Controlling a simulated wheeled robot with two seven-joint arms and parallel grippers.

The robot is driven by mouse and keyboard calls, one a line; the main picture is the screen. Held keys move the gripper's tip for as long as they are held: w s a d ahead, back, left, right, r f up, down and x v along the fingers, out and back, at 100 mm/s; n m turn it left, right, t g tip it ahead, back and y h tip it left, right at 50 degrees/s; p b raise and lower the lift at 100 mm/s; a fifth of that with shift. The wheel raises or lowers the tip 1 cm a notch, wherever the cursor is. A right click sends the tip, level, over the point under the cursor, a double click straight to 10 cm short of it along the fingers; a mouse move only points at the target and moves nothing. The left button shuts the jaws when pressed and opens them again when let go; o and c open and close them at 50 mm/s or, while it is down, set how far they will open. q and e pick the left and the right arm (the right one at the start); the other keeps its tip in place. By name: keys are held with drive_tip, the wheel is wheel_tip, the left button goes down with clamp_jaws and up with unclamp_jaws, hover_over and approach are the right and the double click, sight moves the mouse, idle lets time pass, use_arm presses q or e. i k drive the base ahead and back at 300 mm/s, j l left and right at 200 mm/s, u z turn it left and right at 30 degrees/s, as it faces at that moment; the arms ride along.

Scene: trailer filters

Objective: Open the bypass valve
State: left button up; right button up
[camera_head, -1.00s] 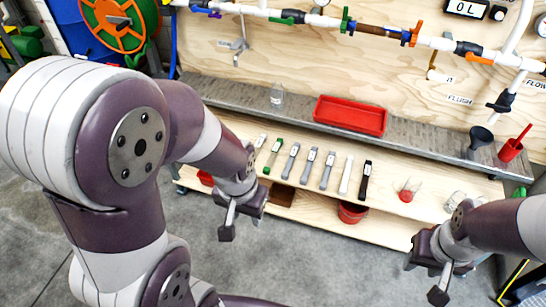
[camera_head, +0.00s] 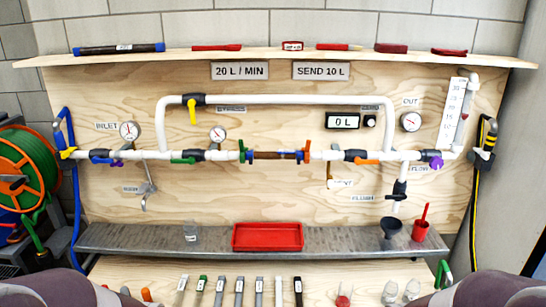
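The bypass valve (camera_head: 193,99) is a dark valve body on the upper white pipe loop, near its left end. Its yellow handle (camera_head: 192,114) hangs down, across the line of the pipe. A small label (camera_head: 231,110) sits to its right and is too blurred to read surely. Neither gripper is in view; only parts of my arms show at the bottom left and bottom right corners. Nothing touches the valve.
The main pipe below carries a green handle (camera_head: 182,161), an orange handle (camera_head: 366,162), a purple knob (camera_head: 436,163) and gauges (camera_head: 129,130). A red tray (camera_head: 267,237) sits on the metal ledge (camera_head: 340,241). A tool shelf (camera_head: 360,55) runs above. A hose reel (camera_head: 25,175) stands left.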

sight(192, 104)
drive_tip(key=i+j, duration=0.2)
drive_tip(key=j, duration=0.2)
drive_tip(key=i+j, duration=0.45)
drive_tip(key=j, duration=0.3)
drive_tip(key=i+j, duration=0.25)
drive_tip(key=j, duration=0.1)
